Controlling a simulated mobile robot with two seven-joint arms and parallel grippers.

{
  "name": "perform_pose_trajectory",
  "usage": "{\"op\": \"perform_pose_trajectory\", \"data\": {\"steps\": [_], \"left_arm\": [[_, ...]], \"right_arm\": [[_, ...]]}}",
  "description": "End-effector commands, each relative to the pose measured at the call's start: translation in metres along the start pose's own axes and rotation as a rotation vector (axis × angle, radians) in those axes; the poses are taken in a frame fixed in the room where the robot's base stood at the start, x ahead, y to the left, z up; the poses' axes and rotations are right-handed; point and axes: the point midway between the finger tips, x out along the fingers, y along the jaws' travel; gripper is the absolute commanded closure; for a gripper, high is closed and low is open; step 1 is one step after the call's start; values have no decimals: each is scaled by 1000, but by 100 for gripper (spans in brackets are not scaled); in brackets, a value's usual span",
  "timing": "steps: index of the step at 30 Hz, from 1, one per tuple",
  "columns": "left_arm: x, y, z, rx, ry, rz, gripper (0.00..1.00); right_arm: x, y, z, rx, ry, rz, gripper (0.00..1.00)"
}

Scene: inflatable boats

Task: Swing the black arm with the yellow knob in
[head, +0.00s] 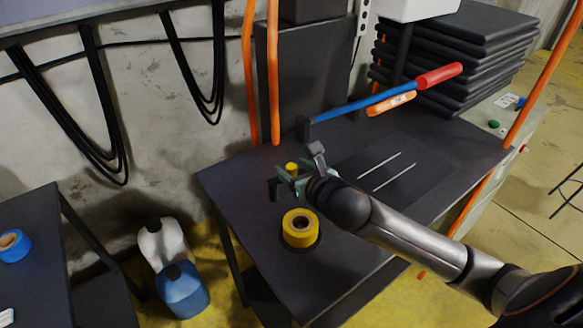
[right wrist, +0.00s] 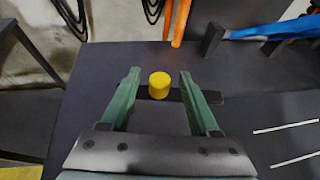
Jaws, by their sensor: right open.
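The yellow knob (right wrist: 159,85) sits between the fingers of my right gripper (right wrist: 160,76) in the right wrist view, with a gap on both sides. The flat black arm (right wrist: 210,97) runs from under the knob to the right, past the right finger, over the dark table. In the head view the knob (head: 292,167) shows just past my right gripper (head: 287,181), which is open and hides most of the black arm. My left gripper is not in view.
A roll of yellow tape (head: 300,228) stands on the dark table (head: 228,190) close to my right gripper. A blue bar with a red grip (head: 437,75) lies beyond it. Orange posts (head: 273,75) rise at the back edge. Stacked black pads (head: 470,45) are at back right.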

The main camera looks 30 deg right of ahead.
Motion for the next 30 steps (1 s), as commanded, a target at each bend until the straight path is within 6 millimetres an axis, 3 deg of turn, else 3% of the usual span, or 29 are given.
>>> {"op": "perform_pose_trajectory", "data": {"steps": [13,30], "left_arm": [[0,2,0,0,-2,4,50],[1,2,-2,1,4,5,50]], "right_arm": [[10,0,0,0,-1,1,39],[9,0,0,0,0,0,100]]}}
